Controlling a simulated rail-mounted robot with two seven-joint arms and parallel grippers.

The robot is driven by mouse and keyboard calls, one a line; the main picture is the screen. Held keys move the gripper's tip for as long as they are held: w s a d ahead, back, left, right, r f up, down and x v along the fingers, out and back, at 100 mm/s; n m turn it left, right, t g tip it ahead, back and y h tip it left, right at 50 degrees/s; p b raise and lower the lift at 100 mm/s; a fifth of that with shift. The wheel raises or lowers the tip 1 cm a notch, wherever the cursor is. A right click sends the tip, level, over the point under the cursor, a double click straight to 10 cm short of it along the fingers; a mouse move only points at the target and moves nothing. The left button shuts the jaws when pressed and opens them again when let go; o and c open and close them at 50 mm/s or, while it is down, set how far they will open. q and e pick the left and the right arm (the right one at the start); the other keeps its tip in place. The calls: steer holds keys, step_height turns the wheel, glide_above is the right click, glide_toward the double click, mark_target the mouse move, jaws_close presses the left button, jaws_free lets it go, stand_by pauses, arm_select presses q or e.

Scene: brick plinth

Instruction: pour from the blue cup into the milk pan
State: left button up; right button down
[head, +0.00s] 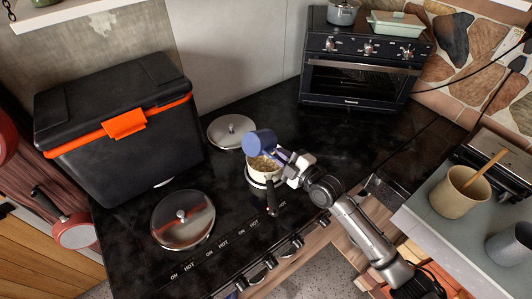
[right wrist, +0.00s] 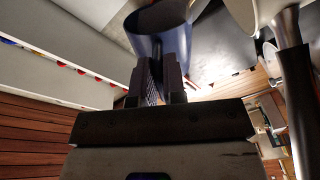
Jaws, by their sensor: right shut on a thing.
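The blue cup (head: 258,143) is in my right gripper (head: 284,158), which is shut on it. The cup is tilted, above the back part of the milk pan (head: 251,179). The pan is white, stands on the black stove top, and has pale lumpy contents; its dark handle points to the front. In the right wrist view the blue cup (right wrist: 158,22) is just beyond the fingers (right wrist: 160,78), and the pan's handle (right wrist: 294,80) runs down the right side. My left gripper is out of view.
Metal lids lie on the stove behind the pan (head: 231,131) and at front left (head: 183,219). A black cooler (head: 110,125) stands at left, an oven (head: 360,75) at back right. A beige mug (head: 457,195) with a wooden utensil stands on the right counter.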

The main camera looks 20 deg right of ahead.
steer(key=shift+w+d+m, duration=0.15)
steer(key=shift+d+m, duration=0.15)
steer(key=shift+m, duration=0.5)
stand_by(0.4)
steer(key=n, duration=0.1)
steer(key=a+n, duration=0.1)
steer(key=n, duration=0.1)
steer(key=n+b, duration=0.1)
steer(key=shift+s+a+f+n, duration=0.25)
steer(key=shift+s+a+n, duration=0.05)
steer(key=shift+s+a, duration=0.1)
steer(key=shift+s+a+n, duration=0.1)
steer(key=shift+a+n, duration=0.1)
steer(key=shift+n, duration=0.4)
